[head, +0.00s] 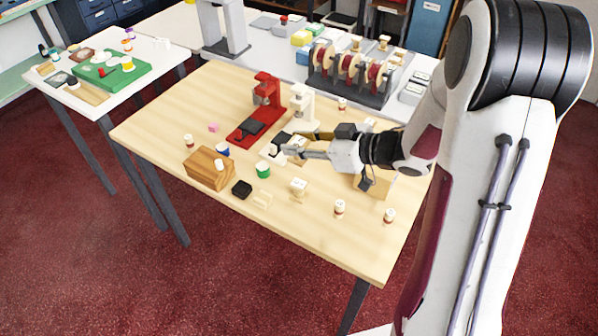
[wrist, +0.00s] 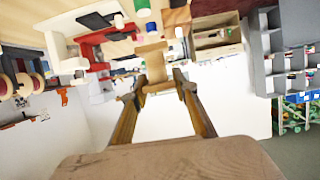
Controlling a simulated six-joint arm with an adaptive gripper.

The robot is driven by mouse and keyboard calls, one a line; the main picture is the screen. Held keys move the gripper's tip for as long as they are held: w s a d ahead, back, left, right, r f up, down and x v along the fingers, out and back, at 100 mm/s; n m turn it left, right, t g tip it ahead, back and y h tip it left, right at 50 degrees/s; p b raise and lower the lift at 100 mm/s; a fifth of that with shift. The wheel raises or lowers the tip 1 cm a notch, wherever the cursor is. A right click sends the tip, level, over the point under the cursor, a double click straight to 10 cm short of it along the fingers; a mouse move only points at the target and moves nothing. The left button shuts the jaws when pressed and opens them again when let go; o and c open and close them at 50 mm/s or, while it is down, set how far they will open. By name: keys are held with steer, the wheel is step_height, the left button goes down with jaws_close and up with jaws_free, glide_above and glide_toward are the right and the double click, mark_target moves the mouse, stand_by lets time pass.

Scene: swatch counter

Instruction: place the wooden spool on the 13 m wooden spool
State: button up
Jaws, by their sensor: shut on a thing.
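My gripper (head: 284,151) is low over the middle of the table, its fingers pointing left. In the wrist view, my gripper (wrist: 158,88) is shut on a tan wooden spool (wrist: 152,56), which sits between the fingertips. In the head view the held spool is hard to make out. Several small pale spools with labels stand on the table, among them one at the front (head: 339,208), one at the right (head: 389,215) and one near the middle (head: 299,186). The labels are too small to read, so I cannot tell which is the 13 m wooden spool.
A red stand (head: 265,90) and a white stand (head: 302,104) rise behind my gripper.

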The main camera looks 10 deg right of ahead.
steer(key=shift+f, duration=2.3)
steer(key=shift+f, duration=2.1)
steer(key=shift+f, duration=0.15)
steer(key=o, duration=1.1)
steer(key=shift+s+r, duration=0.1)
steer(key=shift+r, duration=0.1)
steer(key=v, duration=1.1)
steer(key=shift+s+d, duration=0.25)
steer(key=shift+d, duration=0.1)
